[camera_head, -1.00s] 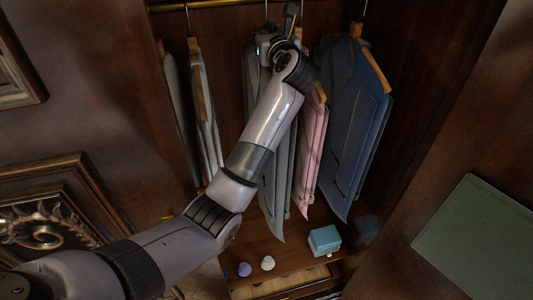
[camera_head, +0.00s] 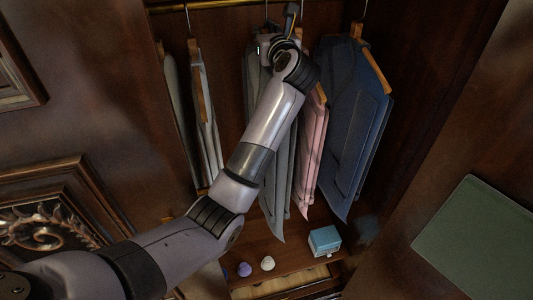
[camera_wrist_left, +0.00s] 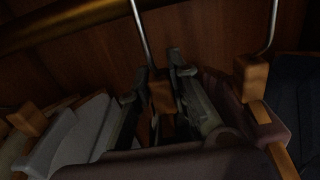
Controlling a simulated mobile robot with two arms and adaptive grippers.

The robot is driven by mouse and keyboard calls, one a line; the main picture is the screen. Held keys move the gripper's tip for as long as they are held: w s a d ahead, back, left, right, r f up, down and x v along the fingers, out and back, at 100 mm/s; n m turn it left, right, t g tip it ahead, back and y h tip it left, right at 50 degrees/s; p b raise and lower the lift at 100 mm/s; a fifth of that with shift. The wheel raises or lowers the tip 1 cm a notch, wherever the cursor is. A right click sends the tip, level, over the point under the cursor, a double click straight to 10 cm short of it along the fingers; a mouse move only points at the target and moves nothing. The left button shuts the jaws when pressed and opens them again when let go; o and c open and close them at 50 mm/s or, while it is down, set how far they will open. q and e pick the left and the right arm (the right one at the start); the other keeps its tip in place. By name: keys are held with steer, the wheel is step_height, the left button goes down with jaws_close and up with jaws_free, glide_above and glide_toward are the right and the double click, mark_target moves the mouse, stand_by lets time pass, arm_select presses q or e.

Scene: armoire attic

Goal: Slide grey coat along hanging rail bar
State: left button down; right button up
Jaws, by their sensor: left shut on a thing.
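The grey coat (camera_head: 277,200) hangs in the middle of the armoire, its upper part mostly hidden behind my left arm. The brass rail bar (camera_head: 215,4) runs along the top; it also shows at the upper left of the left wrist view (camera_wrist_left: 70,24). My left gripper (camera_wrist_left: 162,105) is at the top of the coat, below the rail, with its two dark fingers shut on a wooden hanger (camera_wrist_left: 162,92). A metal hook rises from that hanger. In the head view my arm hides most of the grip. My right gripper is not in view.
A pink garment (camera_head: 312,150) and a dark blue coat (camera_head: 352,130) hang close on the right. Pale garments (camera_head: 207,120) hang on the left, with a gap before the grey coat. A blue box (camera_head: 325,240) and small purple and white objects stand on the shelf below.

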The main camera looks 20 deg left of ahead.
arm_select(q)
steer(key=shift+s+r, duration=0.1)
steer(key=shift+r, duration=0.2)
steer(key=s+a+p, duration=0.2)
steer(key=s+a, duration=0.2)
steer(key=a, duration=0.2)
steer(key=shift+s+a, duration=0.2)
steer(key=shift+a, duration=0.15)
stand_by(0.7)
steer(key=shift+f, duration=0.2)
stand_by(0.4)
steer(key=c, duration=1.4)
jaws_free()
steer(key=shift+d, duration=0.1)
steer(key=v, duration=0.7)
steer(key=shift+s+d+f, duration=0.1)
steer(key=shift+s+f, duration=0.05)
steer(key=shift+s, duration=0.05)
